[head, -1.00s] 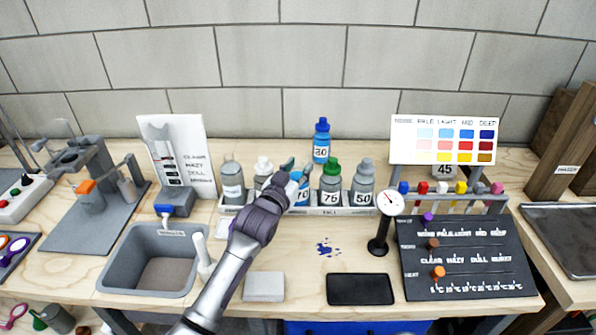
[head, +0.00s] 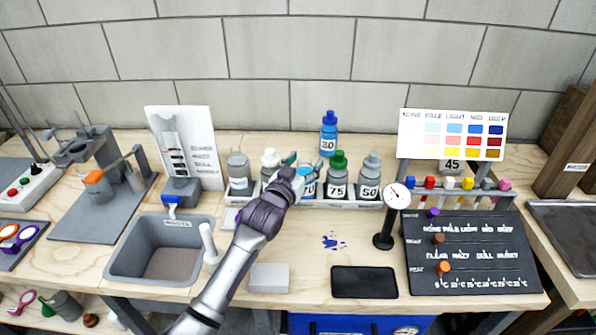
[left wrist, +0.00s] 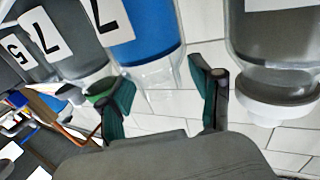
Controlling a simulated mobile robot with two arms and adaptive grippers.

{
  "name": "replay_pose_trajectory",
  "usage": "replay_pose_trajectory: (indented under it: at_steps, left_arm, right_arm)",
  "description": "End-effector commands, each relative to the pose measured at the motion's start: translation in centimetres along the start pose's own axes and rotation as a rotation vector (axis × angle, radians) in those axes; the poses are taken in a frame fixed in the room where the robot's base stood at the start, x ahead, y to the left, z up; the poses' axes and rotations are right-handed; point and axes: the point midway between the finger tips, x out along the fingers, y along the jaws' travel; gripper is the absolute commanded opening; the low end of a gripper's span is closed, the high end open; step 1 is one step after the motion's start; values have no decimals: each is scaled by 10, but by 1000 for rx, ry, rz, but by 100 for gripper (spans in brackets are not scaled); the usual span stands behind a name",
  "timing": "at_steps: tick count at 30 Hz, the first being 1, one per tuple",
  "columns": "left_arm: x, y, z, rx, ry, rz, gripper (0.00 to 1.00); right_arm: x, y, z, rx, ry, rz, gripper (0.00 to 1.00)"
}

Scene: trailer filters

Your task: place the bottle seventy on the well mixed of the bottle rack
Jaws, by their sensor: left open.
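The bottle seventy (head: 309,187) is blue with a white label and stands in the white bottle rack (head: 355,204), partly hidden by my left gripper. My left gripper (head: 301,167) is open at the top of this bottle. In the left wrist view, which looks upside down, the blue bottle (left wrist: 147,40) has its pale top between the two open fingers (left wrist: 165,98), with no clear grip on it. I cannot read a "well mixed" mark on the rack.
A white-capped bottle (head: 270,165) and a grey bottle (head: 239,175) stand to the left. Blue bottle 30 (head: 328,135) is behind the rack. A dial gauge (head: 396,197) stands front right, a sink (head: 165,250) front left. A blue spill (head: 333,242) marks the table.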

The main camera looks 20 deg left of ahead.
Motion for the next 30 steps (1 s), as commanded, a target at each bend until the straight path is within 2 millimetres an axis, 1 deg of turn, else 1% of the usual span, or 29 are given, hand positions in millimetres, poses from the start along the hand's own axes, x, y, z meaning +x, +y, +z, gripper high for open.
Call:
replay_pose_trajectory:
  at_steps: [5, 12, 15, 18, 23, 30]
  left_arm:
    - [-26, 0, 1, 1, -1, 0, 64]
    - [-80, 0, 2, 0, -2, 0, 64]
    - [-97, 0, 1, 0, -1, 1, 64]
    - [-110, 0, 1, 0, -1, 0, 64]
    - [-119, 0, 0, 0, 0, 0, 64]
    - [-120, 0, 0, 0, 0, 0, 64]
  right_arm:
    - [0, 0, 0, 0, -1, 0, 40]
    - [1, 0, 0, 0, 0, 0, 40]
    - [2, 0, 0, 0, 0, -1, 40]
    - [2, 0, 0, 0, 0, 0, 40]
    - [2, 0, 0, 0, 0, 0, 40]
    - [2, 0, 0, -1, 1, 0, 40]
